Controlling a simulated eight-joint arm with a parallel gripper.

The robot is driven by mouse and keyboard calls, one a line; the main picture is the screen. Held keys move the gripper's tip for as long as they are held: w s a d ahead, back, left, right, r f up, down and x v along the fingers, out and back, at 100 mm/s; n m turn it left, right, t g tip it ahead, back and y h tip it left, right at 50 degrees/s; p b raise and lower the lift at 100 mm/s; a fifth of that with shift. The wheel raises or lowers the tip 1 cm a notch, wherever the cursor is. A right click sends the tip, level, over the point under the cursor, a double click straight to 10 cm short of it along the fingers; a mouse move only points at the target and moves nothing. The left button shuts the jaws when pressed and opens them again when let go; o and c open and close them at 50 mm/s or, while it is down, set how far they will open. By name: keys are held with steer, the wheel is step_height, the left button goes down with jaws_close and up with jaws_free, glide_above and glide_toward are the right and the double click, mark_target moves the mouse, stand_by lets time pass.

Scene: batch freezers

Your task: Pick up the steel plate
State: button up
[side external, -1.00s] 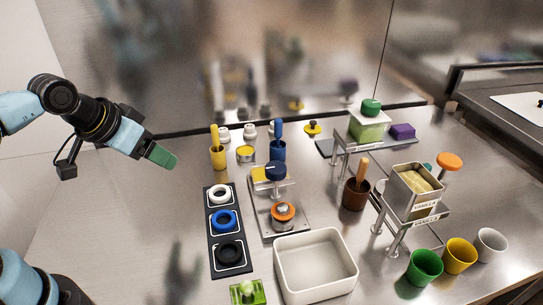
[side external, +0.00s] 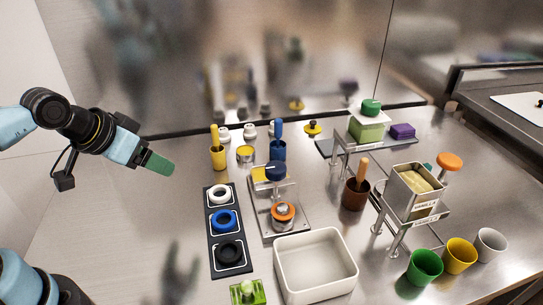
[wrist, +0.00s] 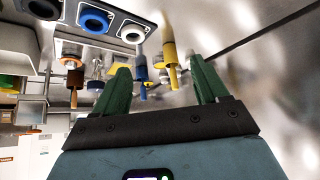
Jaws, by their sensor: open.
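My gripper (side external: 157,163) hangs in the air at the left, well apart from the items on the counter. In the wrist view its two green fingers (wrist: 160,85) are spread with nothing between them. A flat steel-coloured plate (side external: 302,224) lies mid-counter, behind the white bin. An orange ring with a metal knob (side external: 283,212) and a dark blue knob (side external: 275,170) stand on or over it and hide part of it. I cannot tell for certain that this is the steel plate named, or whether these parts are fixed to it.
A black tray with white, blue and black rings (side external: 224,221) lies left of the plate. A white bin (side external: 314,262) stands in front. Yellow (side external: 218,155) and blue (side external: 278,150) holders stand behind. Raised racks (side external: 408,205) and cups (side external: 459,255) are right. The left counter is clear.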

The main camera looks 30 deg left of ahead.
steer(key=shift+d, duration=0.1)
stand_by(0.4)
steer(key=n+g, duration=0.7)
steer(key=n, duration=0.2)
glide_above(247, 291)
steer(key=f, duration=0.8)
steer(key=shift+d+f, duration=0.15)
steer(key=shift+d, duration=0.1)
steer(key=shift+a+f, duration=0.2)
steer(key=shift+f, duration=2.5)
steer(key=c, duration=0.9)
steer(key=shift+o, duration=0.2)
steer(key=shift+r, duration=0.15)
